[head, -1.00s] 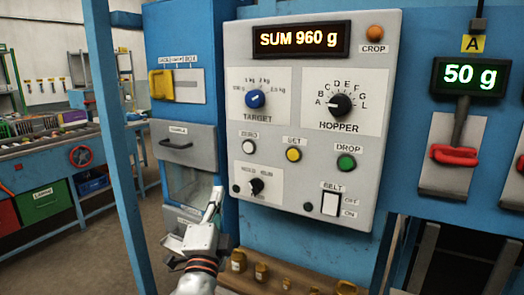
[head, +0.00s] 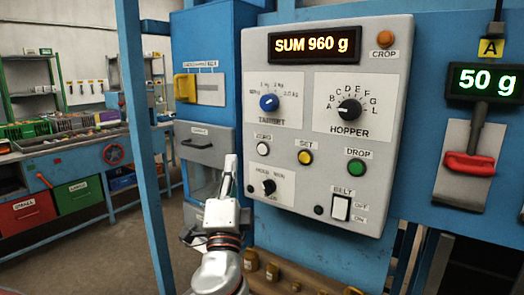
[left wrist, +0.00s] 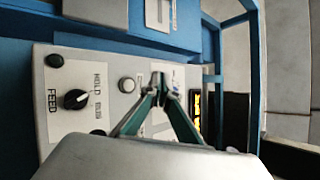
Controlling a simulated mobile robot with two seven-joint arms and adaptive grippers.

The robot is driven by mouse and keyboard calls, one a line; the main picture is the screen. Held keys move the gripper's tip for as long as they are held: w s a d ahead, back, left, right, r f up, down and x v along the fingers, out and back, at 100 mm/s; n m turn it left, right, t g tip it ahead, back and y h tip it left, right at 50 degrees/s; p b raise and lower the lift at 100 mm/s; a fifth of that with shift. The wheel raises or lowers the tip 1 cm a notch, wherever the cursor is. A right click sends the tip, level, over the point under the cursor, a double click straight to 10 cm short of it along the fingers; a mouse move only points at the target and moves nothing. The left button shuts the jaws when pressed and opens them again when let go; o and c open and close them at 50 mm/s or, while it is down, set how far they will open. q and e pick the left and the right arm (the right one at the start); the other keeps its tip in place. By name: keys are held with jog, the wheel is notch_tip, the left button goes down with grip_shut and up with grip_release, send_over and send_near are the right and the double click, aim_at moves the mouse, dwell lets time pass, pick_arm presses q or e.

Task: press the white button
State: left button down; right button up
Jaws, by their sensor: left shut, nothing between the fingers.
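The white button (head: 263,149) sits under the ZERO label on the left side of the grey control panel (head: 290,190). It also shows in the left wrist view (left wrist: 127,85), just left of the fingertips. My left gripper (head: 231,160) is shut and empty, pointing up at the panel's left edge, below and left of the button. In the left wrist view its closed fingers (left wrist: 158,80) are beside the button. I cannot tell the gap between fingertips and panel. My right gripper is not in view.
The panel also holds a yellow SET button (head: 305,157), a green DROP button (head: 357,168), a black HOPPER knob (head: 349,109), a blue TARGET knob (head: 269,102) and a BELT switch (head: 340,208). A blue post (head: 146,150) stands left of my arm. Brass weights (head: 272,271) sit below.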

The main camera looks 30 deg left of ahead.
aim_at(262, 149)
pick_arm(q)
jog(key=w+b, duration=0.1)
jog(key=w, duration=0.7)
jog(key=shift+w+d, duration=0.35)
jog(key=shift+w+b, duration=0.1)
jog(key=shift+b, duration=0.25)
dwell(0.9)
jog(key=shift+w, duration=0.35)
jog(key=shift+w+b, duration=0.3)
jog(key=shift+w, duration=0.1)
dwell(0.7)
jog(key=shift+s, duration=0.85)
